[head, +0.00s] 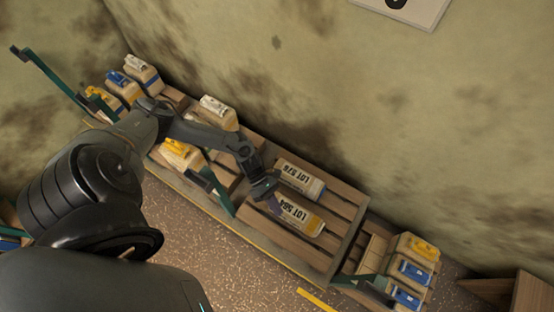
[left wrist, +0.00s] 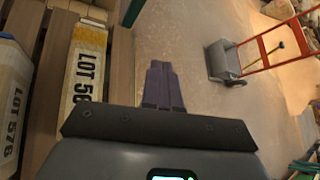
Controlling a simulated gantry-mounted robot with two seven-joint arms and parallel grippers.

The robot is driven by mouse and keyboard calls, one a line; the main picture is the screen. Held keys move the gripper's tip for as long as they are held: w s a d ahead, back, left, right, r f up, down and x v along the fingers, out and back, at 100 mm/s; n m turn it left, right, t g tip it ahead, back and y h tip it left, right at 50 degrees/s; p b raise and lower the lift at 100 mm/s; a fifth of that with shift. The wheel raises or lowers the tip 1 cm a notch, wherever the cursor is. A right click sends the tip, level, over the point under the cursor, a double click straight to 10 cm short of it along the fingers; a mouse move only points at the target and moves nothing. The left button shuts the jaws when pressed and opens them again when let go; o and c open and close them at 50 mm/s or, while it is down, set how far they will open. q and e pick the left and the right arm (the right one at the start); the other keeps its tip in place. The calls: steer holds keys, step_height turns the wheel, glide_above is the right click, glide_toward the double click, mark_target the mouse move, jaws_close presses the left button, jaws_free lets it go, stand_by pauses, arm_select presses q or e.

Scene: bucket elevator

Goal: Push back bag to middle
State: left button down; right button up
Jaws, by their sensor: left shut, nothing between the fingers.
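Two cream bags lie flat on the wooden slatted platform. The back bag, marked LOT 576 (head: 301,179), is nearer the wall. The front bag (head: 301,217), also with a LOT label, lies beside it nearer the yellow edge. My left gripper (head: 274,203) is at the left end of the front bag; I cannot tell whether it touches it. In the left wrist view the fingers (left wrist: 163,75) are shut and empty. The front bag (left wrist: 85,65) lies left of them and the back bag (left wrist: 12,105) is at the far left edge. My right gripper is not in view.
Other bags (head: 218,112) stand on the platform's left part, past a green bracket (head: 222,190). Several bags (head: 408,270) sit at the right end. The stained wall (head: 400,130) runs behind. The left wrist view shows a grey and orange cart (left wrist: 226,62) on the floor.

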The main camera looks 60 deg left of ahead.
arm_select(q)
steer(key=w+a+f+t+y+b, duration=0.1)
steer(key=w+a+f+b, duration=0.2)
steer(key=a+b, duration=0.6)
steer(key=w+a+f+t+y+b, duration=0.1)
steer(key=w+a+f+y+b, duration=0.3)
steer(key=a, duration=1)
steer(key=w+a+f+t+h+b, duration=0.1)
steer(key=a+b, duration=0.7)
steer(key=a, duration=0.3)
steer(key=w+d+r+b+x, duration=0.1)
steer(key=b+x, duration=0.3)
steer(key=x, duration=0.8)
steer(key=shift+d+r+m, duration=0.3)
steer(key=shift+d+m, duration=0.1)
steer(key=shift+d, duration=0.1)
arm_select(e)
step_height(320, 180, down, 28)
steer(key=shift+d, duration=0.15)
